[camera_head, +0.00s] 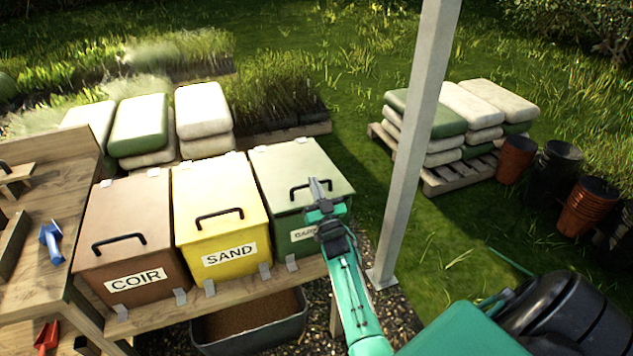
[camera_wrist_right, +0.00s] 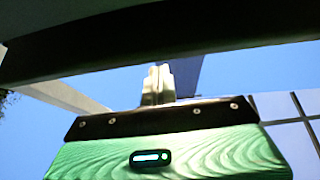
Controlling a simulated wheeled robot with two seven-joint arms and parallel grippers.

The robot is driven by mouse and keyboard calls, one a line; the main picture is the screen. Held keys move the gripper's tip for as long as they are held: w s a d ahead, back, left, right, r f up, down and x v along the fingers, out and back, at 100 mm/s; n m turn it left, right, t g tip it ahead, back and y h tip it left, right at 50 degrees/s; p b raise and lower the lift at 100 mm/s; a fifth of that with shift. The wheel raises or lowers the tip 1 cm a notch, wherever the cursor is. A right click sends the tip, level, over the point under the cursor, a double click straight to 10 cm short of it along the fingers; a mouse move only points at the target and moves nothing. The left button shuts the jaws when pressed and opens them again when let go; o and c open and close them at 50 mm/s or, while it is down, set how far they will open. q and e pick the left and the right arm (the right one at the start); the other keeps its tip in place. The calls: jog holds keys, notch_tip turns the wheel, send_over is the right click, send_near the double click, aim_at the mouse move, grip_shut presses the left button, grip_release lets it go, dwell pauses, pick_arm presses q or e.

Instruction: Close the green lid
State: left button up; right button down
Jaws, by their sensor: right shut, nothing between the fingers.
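The green lid (camera_head: 285,165) lies on the rightmost bin and looks level with its rim, like the lids beside it. Its dark handle (camera_head: 299,193) is near the front edge. My right gripper (camera_head: 319,186) is shut and empty, in front of or over the lid's front part beside the handle; I cannot tell if it touches. It hides part of the bin's front and label. In the right wrist view the shut fingers (camera_wrist_right: 158,84) point up to a dark bar (camera_wrist_right: 160,40) that I cannot identify. My left gripper is not in view.
The yellow SAND bin (camera_head: 225,215) and brown COIR bin (camera_head: 130,235) stand to the left, both lids down. A grey post (camera_head: 412,140) rises right of my right arm. A wooden bench (camera_head: 45,200) is at far left. A soil-filled tub (camera_head: 250,325) sits below.

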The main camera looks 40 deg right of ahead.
jog(key=shift+f, duration=0.3)
